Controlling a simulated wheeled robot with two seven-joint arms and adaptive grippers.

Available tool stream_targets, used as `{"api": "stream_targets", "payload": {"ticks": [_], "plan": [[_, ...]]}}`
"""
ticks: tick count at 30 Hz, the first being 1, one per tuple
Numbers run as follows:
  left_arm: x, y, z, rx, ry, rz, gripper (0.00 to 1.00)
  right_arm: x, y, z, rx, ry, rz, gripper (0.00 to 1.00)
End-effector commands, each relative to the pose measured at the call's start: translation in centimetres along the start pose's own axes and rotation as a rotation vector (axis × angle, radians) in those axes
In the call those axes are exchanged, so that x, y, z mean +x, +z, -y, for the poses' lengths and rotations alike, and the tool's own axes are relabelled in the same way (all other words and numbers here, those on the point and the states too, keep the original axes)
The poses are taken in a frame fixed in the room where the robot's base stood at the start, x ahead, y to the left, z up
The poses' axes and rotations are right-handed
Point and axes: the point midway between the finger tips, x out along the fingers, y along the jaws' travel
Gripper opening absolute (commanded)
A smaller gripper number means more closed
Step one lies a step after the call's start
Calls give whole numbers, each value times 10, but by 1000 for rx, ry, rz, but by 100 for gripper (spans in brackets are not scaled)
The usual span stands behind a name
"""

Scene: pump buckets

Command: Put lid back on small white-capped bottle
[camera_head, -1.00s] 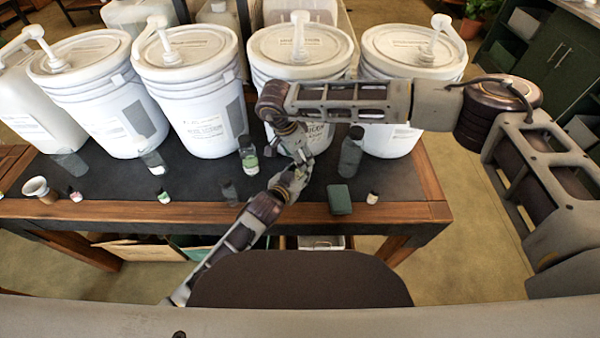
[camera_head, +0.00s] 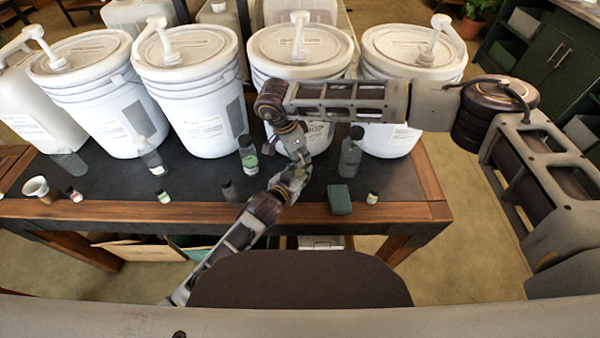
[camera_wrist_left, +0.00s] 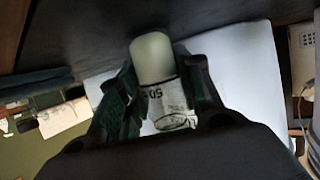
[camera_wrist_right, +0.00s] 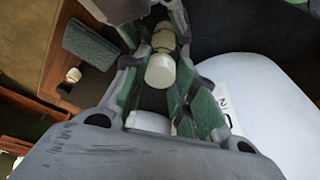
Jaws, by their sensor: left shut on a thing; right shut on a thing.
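My left gripper (camera_wrist_left: 160,95) is shut on a small bottle (camera_wrist_left: 168,103) with a label reading "50"; the bottle's far end is pale and rounded. My right gripper (camera_wrist_right: 160,60) is shut on a white cap-like piece (camera_wrist_right: 160,71). A beige part (camera_wrist_right: 163,38) lies in line just beyond that piece. I cannot tell whether the two touch. In the head view my left gripper (camera_head: 292,180) and right gripper (camera_head: 298,153) are close together above the table's front part. The held things are too small to make out there.
Several white buckets with pumps, including one on the right (camera_head: 415,75), line the back of the dark table (camera_head: 110,185). A grey-green bottle (camera_head: 350,155), a green block (camera_head: 340,200) and a small white-capped vial (camera_head: 372,198) stand right of my grippers. A cup (camera_head: 36,187) stands far left.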

Motion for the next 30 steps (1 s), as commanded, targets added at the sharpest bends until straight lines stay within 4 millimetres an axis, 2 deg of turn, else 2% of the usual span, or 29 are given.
{"api": "stream_targets", "payload": {"ticks": [11, 16, 17, 21, 22, 30], "plan": [[0, 1, 0, 0, 1, 1, 0, 0, 0, 3, 353, 99, 2, 0], [0, 1, 0, 0, 1, 1, 0, 0, 0, 3, 360, 99, 2, 0], [0, 1, 0, 0, 1, 1, 0, 0, -1, 3, 359, 99, 2, 31], [0, 1, 0, 0, 1, 1, 0, 0, -1, 3, 358, 99, 2, 49], [0, 1, 0, 0, 1, 1, 0, 0, -1, 3, 358, 99, 2, 53], [0, 1, 0, 0, 0, 1, 0, 0, -1, 2, 356, 99, 2, 53]]}}
